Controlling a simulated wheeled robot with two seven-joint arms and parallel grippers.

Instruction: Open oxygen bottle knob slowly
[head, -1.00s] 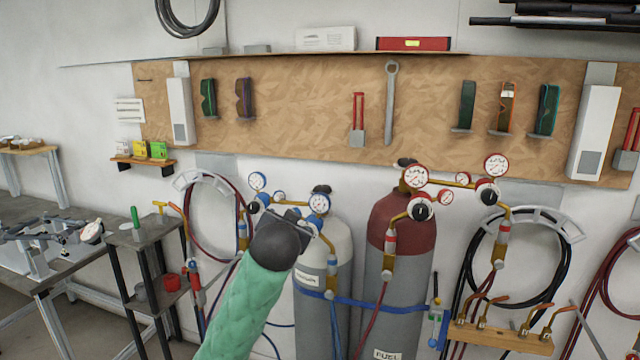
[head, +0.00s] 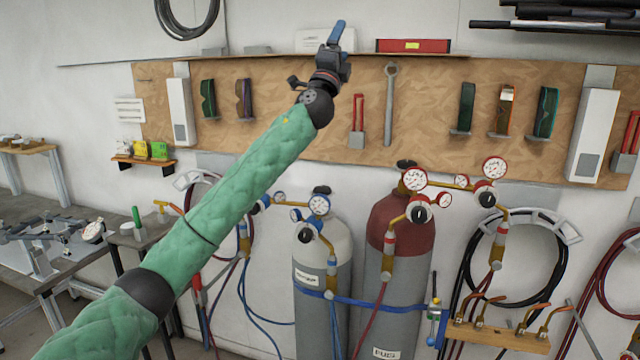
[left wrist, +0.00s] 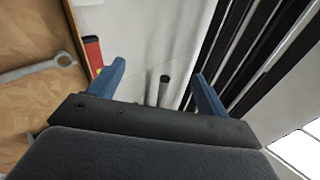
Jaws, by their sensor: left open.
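The oxygen bottle appears to be the grey cylinder (head: 325,258) with blue-trimmed gauges; its label is too small to read. Its dark top knob (head: 321,190) shows above the regulator. The regulator's gauge (head: 319,204) faces me. My left gripper (head: 338,32) is raised high in front of the pegboard's top edge, well above and apart from the bottle. In the left wrist view its blue fingers (left wrist: 160,82) are spread with nothing between them. My right gripper is not in view.
A red-topped fuel cylinder (head: 395,225) stands right of the grey one, a blue strap (head: 375,304) across both. Hoses hang on both sides. The pegboard (head: 430,100) holds a wrench (head: 390,100) and goggles. A workbench (head: 50,250) stands left.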

